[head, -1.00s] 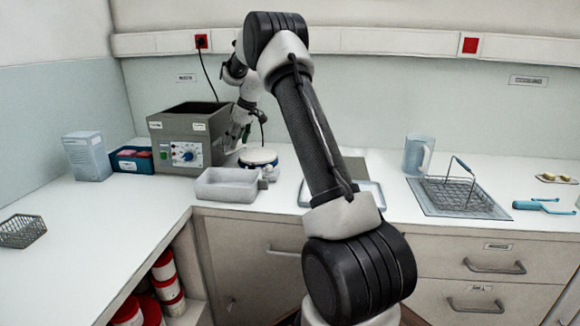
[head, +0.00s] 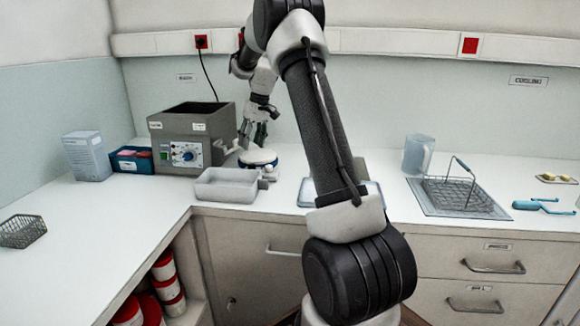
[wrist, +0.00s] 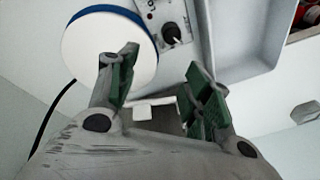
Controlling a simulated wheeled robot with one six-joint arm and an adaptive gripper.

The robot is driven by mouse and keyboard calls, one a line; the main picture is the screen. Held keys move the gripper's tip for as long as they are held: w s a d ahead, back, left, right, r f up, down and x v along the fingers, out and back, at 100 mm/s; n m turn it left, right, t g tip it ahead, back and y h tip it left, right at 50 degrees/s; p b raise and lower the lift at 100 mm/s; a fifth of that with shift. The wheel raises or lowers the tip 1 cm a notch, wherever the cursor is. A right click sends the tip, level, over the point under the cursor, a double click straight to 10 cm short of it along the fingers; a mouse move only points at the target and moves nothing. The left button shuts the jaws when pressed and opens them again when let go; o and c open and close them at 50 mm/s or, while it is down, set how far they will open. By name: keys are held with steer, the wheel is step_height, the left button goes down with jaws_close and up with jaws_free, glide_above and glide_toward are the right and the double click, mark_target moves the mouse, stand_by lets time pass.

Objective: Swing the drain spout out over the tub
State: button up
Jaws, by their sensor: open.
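The tub (head: 228,196) is a shallow, pale grey tray in front of the dark grey bath (head: 192,126); its pale wall also shows at the top right of the wrist view (wrist: 247,60). A pale, bent piece at the bath's right front corner looks like the drain spout (head: 231,148). Its exact direction is hard to tell, and I cannot pick it out surely in the wrist view. My gripper (head: 258,132) hangs to the right of it, above the white round disc. In the wrist view my gripper's green-padded fingers (wrist: 163,92) are apart, with nothing held between them.
The white disc with a blue rim (head: 258,157) stands just right of the bath, close to the tub; it also shows in the wrist view (wrist: 106,48). A blue box (head: 133,160) and a pale carton (head: 88,156) stand left. A wire basket (head: 462,190) and jug (head: 418,155) stand right.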

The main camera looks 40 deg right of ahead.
steer(key=s+a+r+m+h, duration=0.1)
steer(key=s+a+r, duration=0.1)
steer(key=s, duration=1.4)
steer(key=s+a+r+m+g, duration=0.1)
steer(key=s+a, duration=0.4)
steer(key=s, duration=1)
steer(key=shift+s+r+m+h, duration=0.4)
steer(key=shift+r+m, duration=0.05)
steer(key=shift+m, duration=0.05)
